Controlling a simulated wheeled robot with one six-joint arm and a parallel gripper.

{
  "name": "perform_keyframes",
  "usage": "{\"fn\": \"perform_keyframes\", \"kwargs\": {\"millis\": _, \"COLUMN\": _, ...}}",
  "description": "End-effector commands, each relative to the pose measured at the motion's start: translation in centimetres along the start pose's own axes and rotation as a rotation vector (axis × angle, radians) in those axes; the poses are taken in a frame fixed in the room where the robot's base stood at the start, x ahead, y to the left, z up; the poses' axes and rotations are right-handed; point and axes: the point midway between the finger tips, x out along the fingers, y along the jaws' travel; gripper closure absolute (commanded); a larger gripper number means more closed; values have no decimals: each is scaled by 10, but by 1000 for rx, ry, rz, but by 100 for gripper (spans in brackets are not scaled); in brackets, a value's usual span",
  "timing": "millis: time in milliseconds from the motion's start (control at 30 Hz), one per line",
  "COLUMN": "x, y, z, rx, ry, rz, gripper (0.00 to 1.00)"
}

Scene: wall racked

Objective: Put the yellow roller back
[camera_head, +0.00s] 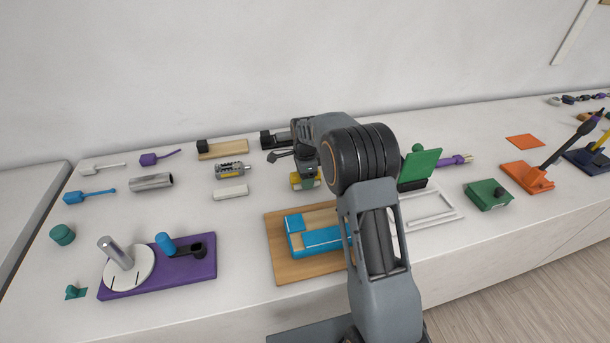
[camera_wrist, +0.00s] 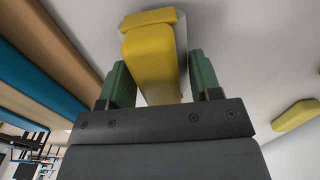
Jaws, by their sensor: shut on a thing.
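My gripper (camera_wrist: 150,82) is shut on a yellow piece (camera_wrist: 155,55), taken to be the yellow roller, between its green fingers in the wrist view. It looks like a long rounded block with a wider cap at its far end and a pale surface behind it. In the head view, yellow (camera_head: 296,181) shows under my wrist, behind the wooden board; my arm partly covers this spot. I cannot tell whether the piece touches the table. Another yellow piece (camera_wrist: 296,116) lies apart at the right of the wrist view.
A wooden board (camera_head: 283,268) with a blue block (camera_head: 325,238) lies in front. A purple base (camera_head: 190,285) with a white disc and post stands left. A green upright panel (camera_head: 420,164) and a white frame (camera_head: 447,216) are right. Small tools lie behind left.

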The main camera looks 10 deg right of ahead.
Motion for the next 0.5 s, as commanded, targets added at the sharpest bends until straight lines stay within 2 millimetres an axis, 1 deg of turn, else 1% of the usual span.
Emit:
{"fn": "perform_keyframes", "kwargs": {"millis": 233, "x": 0, "y": 0, "z": 0, "rx": 0, "ry": 0, "rz": -2, "gripper": 64}}
{"fn": "perform_keyframes", "kwargs": {"millis": 433, "x": 7, "y": 0, "z": 0, "rx": 0, "ry": 0, "rz": -1, "gripper": 64}}
{"fn": "perform_keyframes", "kwargs": {"millis": 467, "x": 6, "y": 0, "z": 0, "rx": 0, "ry": 0, "rz": -1, "gripper": 40}}
{"fn": "perform_keyframes", "kwargs": {"millis": 500, "x": 5, "y": 0, "z": 0, "rx": 0, "ry": 0, "rz": -1, "gripper": 36}}
